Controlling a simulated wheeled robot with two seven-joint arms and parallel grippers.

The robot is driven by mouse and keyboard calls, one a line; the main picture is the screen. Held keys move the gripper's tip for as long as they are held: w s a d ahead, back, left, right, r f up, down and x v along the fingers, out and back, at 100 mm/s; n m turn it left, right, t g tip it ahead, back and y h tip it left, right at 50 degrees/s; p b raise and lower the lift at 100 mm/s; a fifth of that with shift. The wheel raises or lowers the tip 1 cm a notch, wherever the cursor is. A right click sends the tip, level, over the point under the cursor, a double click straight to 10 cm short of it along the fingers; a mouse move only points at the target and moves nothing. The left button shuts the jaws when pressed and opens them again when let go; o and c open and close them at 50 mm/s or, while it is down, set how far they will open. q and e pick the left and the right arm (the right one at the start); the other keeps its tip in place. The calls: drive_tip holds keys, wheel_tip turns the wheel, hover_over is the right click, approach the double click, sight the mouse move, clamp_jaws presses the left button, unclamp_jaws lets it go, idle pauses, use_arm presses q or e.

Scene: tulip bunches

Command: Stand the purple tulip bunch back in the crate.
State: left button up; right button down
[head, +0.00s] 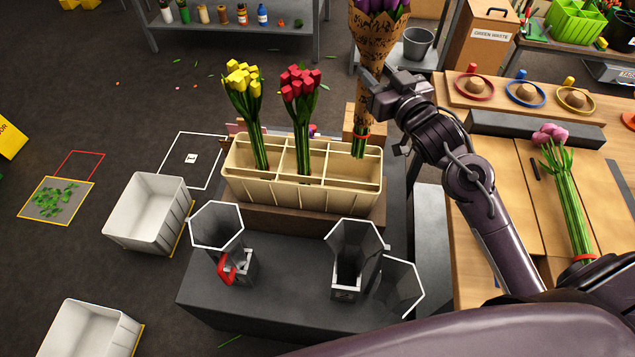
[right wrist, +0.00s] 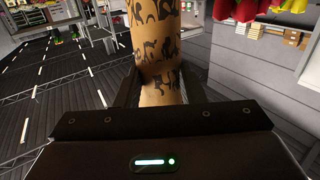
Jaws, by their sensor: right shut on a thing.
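The purple tulip bunch (head: 366,45), in brown patterned paper with a red band low on its stems, is upright in the head view. My right gripper (head: 374,92) is shut on its wrap; the wrap (right wrist: 158,50) also shows between the fingers (right wrist: 160,92) in the right wrist view. The cream crate (head: 290,196) has a yellow bunch (head: 245,90) in its left section and a red bunch (head: 301,90) in its middle one. The purple bunch's stem ends show over the right section; I cannot tell whether they touch its floor. My left gripper is not in view.
A pink bunch (head: 567,195) lies on the wooden table (head: 500,200) at right. White bins (head: 150,215) stand on the floor at left. A grey bucket (head: 417,45) stands behind.

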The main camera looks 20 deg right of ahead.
sight(366, 140)
drive_tip(key=shift+w+d, duration=0.15)
drive_tip(key=shift+d, duration=0.05)
wheel_tip(366, 140, down, 19)
drive_tip(key=shift+f+p, duration=0.15)
drive_tip(key=shift+p, duration=0.25)
drive_tip(key=shift+f, duration=0.15)
drive_tip(key=c, duration=0.9)
unclamp_jaws()
drive_tip(key=shift+c, duration=0.2)
drive_tip(key=s+d+b, duration=0.1)
drive_tip(key=s, duration=1.1)
drive_tip(key=shift+d, duration=0.1)
